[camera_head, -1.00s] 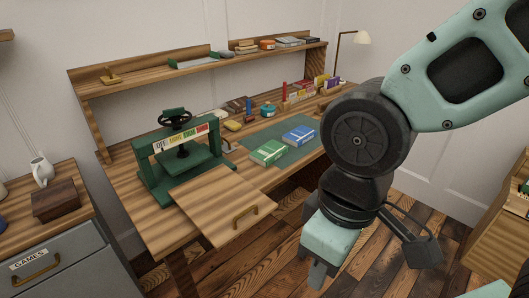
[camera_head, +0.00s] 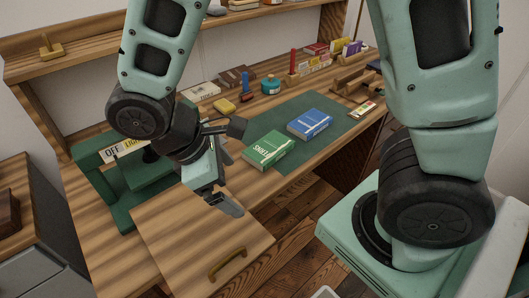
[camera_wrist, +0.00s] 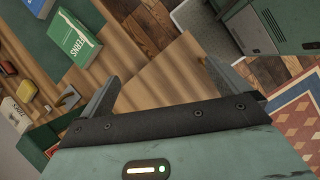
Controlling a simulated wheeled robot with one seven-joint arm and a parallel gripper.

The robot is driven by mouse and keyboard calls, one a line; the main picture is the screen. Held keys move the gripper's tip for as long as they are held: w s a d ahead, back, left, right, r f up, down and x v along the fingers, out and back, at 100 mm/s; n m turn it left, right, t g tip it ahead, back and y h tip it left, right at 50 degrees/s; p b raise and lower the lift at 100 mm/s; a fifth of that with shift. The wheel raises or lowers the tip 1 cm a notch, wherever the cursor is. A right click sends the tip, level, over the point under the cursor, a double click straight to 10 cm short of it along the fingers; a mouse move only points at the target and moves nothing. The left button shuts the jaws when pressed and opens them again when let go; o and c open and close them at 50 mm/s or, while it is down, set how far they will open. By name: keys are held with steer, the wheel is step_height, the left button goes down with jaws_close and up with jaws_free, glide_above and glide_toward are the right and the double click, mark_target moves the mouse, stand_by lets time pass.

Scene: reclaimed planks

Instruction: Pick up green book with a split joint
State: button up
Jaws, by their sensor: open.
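The green book (camera_head: 269,150) lies flat at the left front corner of the dark green mat (camera_head: 285,166) on the desk. It also shows at the upper left of the wrist view (camera_wrist: 76,38). A split joint cannot be made out. My gripper (camera_head: 232,205) is left of and nearer than the green book, above the pulled-out wooden board. In the wrist view my gripper (camera_wrist: 162,85) has its fingers wide apart with nothing between them. A blue book (camera_head: 309,123) lies on the mat right of the green one.
A green press (camera_head: 115,185) stands left of my gripper, partly hidden by my arm. The board with a handle (camera_head: 200,240) juts out in front. A yellow block (camera_head: 224,106), a teal pot (camera_head: 271,84) and racked books (camera_head: 315,62) stand behind the mat.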

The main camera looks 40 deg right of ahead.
steer(key=w+d+f+n+t+h+b, duration=0.1)
steer(key=w+d+f+n+h, duration=0.1)
steer(key=w+f, duration=0.1)
steer(key=w+d+f+n+t+h+b, duration=0.1)
steer(key=w+f+n+h, duration=0.1)
steer(key=w, duration=0.4)
steer(key=w+d+f+n+t+h+b, duration=0.1)
steer(key=w+d+f+n+h, duration=0.1)
steer(key=w+f+h, duration=0.2)
steer(key=shift+w+d+f+n, duration=0.15)
steer(key=shift+d+f+n, duration=0.05)
steer(key=shift+f, duration=0.3)
steer(key=shift+w+d+f+n, duration=0.1)
steer(key=shift+d+f+n, duration=0.1)
steer(key=shift+f, duration=0.3)
steer(key=shift+w+d+f, duration=0.1)
steer(key=shift+w+d, duration=0.05)
steer(key=shift+w, duration=0.1)
glide_toward(264, 150)
steer(key=x, duration=0.2)
steer(key=p+x, duration=0.1)
steer(key=x, duration=0.1)
steer(key=shift+s+d+f, duration=0.15)
steer(key=shift+d+f, duration=0.1)
steer(key=shift+f, duration=0.1)
steer(key=shift+r+p+x, duration=0.2)
steer(key=shift+p+x, duration=0.2)
steer(key=shift+x, duration=2.25)
steer(key=c, duration=0.9)
